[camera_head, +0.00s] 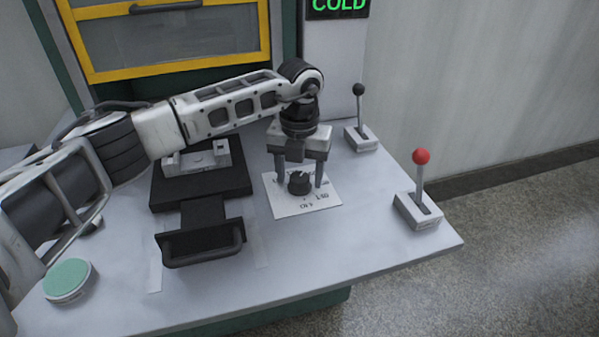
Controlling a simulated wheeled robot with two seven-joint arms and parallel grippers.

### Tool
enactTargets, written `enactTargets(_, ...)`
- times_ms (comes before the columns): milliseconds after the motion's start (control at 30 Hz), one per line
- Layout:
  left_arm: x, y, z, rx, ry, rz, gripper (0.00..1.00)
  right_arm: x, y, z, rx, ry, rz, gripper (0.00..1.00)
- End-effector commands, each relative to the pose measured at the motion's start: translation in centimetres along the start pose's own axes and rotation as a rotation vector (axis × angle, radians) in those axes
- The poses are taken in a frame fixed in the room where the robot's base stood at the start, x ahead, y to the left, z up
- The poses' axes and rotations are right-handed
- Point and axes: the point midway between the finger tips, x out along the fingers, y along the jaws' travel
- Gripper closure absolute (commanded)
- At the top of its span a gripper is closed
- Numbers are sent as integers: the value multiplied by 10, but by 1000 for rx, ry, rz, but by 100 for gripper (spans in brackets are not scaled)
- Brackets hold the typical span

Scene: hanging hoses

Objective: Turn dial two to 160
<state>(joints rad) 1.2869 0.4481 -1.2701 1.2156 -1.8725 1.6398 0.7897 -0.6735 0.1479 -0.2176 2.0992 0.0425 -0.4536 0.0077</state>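A small black dial (299,184) stands on a white label plate (290,208) on the table. The plate has printed marks, partly hidden and too small to read surely, so I cannot tell the dial's setting. My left gripper (300,180) points down over the dial. Its two fingers are apart, one on each side of the dial, with visible gaps between them and it. My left arm reaches in from the left above the table. My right gripper is not in view.
A black-handled lever (359,112) and a red-knobbed lever (421,178) stand to the right. A black slide with a handle (203,245) and a green round button (67,279) lie to the left. A yellow-framed window (170,40) and a "COLD" display (338,6) are behind.

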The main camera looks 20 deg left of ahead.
Motion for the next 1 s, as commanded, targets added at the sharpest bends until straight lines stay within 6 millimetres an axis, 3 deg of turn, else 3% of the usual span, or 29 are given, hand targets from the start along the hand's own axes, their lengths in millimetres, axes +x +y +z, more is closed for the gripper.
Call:
enactTargets(367, -9, 0, 0, 1, -1, -1, 41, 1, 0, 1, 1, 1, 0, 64)
enactTargets(467, -25, 0, 1, 1, -4, -1, 41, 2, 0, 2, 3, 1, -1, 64)
enactTargets(800, -107, 0, 0, 1, -4, -1, 41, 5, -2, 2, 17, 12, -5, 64)
enactTargets(1000, -143, 0, 0, 0, -2, 0, 41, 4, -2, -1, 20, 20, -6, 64)
